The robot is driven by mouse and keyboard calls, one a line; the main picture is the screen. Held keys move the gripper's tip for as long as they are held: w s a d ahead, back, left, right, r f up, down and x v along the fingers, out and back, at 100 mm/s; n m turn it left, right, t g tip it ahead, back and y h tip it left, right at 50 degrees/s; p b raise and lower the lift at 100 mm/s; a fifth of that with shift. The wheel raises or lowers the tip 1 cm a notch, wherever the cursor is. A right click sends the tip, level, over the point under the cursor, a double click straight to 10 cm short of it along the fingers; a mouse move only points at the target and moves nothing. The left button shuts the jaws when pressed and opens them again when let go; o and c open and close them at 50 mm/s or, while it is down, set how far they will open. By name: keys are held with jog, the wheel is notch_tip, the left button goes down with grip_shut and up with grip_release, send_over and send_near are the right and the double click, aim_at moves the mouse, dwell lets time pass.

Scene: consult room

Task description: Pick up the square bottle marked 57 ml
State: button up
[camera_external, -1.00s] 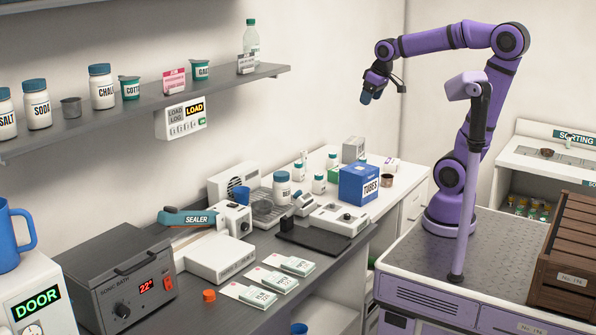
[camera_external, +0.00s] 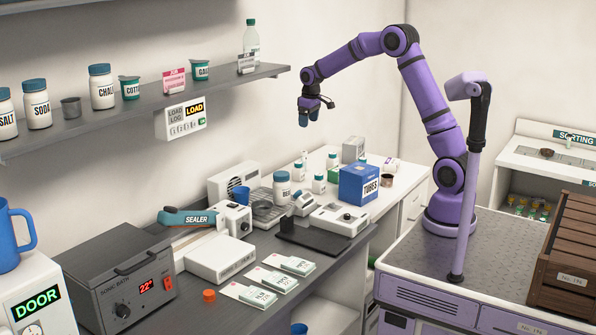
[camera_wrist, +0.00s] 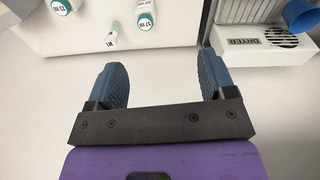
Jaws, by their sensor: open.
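The bottle marked 57 ml (camera_wrist: 147,16) shows at the top of the wrist view. It is white with a teal label band, and its upper part is cut off by the frame. My gripper (camera_wrist: 162,68) is open and empty, and the bottle lies beyond its fingertips, apart from them. In the external view my gripper (camera_external: 308,117) hangs above the back part of the counter, fingers pointing down. Several white bottles stand below it there, but their marks are too small to tell which is the 57 ml one.
A bottle marked 23 ml (camera_wrist: 62,6) and a small white vial (camera_wrist: 112,40) stand near the 57 ml bottle. A white dryer (camera_wrist: 263,45) and a blue cup (camera_wrist: 300,15) are at right. A blue TUBES box (camera_external: 358,184) stands on the counter. The wall shelf (camera_external: 225,85) is left of my gripper.

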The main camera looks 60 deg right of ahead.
jog(key=g, duration=0.1)
send_near(298, 171)
jog(key=shift+w+d+f, duration=0.15)
jog(key=shift+w+d, duration=0.6)
jog(key=shift+d, duration=0.25)
notch_tip(298, 171, down, 11)
jog(key=shift+d+r, duration=0.1)
jog(key=shift+d, duration=0.05)
jog(key=shift+c, duration=0.2)
jog(key=c, duration=1)
